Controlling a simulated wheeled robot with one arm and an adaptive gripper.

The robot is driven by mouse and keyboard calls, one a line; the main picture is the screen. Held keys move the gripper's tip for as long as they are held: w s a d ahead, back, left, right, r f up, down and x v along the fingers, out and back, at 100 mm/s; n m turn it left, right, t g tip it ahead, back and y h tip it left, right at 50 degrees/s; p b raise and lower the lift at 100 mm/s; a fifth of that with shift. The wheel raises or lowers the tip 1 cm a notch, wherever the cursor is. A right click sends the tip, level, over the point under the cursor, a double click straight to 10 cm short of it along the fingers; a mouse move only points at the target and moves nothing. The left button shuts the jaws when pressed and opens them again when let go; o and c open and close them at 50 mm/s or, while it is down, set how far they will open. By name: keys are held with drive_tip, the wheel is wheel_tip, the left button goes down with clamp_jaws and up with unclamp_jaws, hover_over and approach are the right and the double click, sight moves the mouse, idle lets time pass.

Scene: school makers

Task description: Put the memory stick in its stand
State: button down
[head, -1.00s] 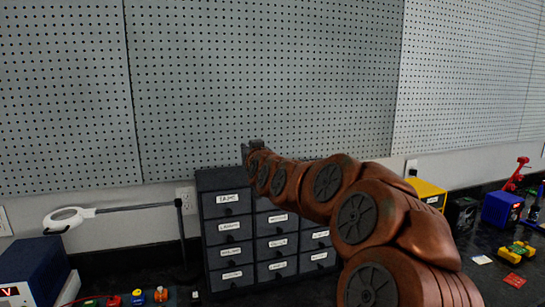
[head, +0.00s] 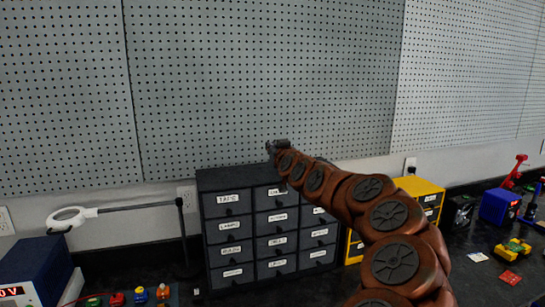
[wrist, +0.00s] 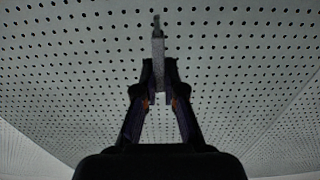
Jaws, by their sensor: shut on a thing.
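My gripper (head: 277,147) is raised in front of the pegboard, above the dark drawer cabinet, and looks small in the head view. In the wrist view my gripper (wrist: 159,64) is shut on a slim grey stick with a narrow dark tip, which I take to be the memory stick (wrist: 158,48). It points away from the jaws, with only the pegboard behind it. Its lower part is between the fingers. I cannot make out its stand in either view.
The dark drawer cabinet (head: 231,230) with labelled drawers stands on the black bench below my gripper. A yellow drawer cabinet (head: 427,196) is partly behind my arm. A magnifier lamp (head: 70,217) is at left. The pegboard (head: 260,75) fills the back. Small parts lie at both sides.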

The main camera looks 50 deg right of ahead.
wheel_tip(320, 180, down, 3)
drive_tip(key=shift+r+p, duration=0.15)
drive_tip(key=shift+p, duration=0.5)
drive_tip(key=shift+f, duration=0.25)
drive_tip(key=shift+f+b, duration=0.15)
drive_tip(key=shift+b, duration=0.2)
drive_tip(key=c, duration=1.3)
unclamp_jaws()
drive_tip(key=shift+r, duration=0.2)
drive_tip(key=shift+b+v, duration=1.75)
drive_tip(key=shift+v, duration=4.25)
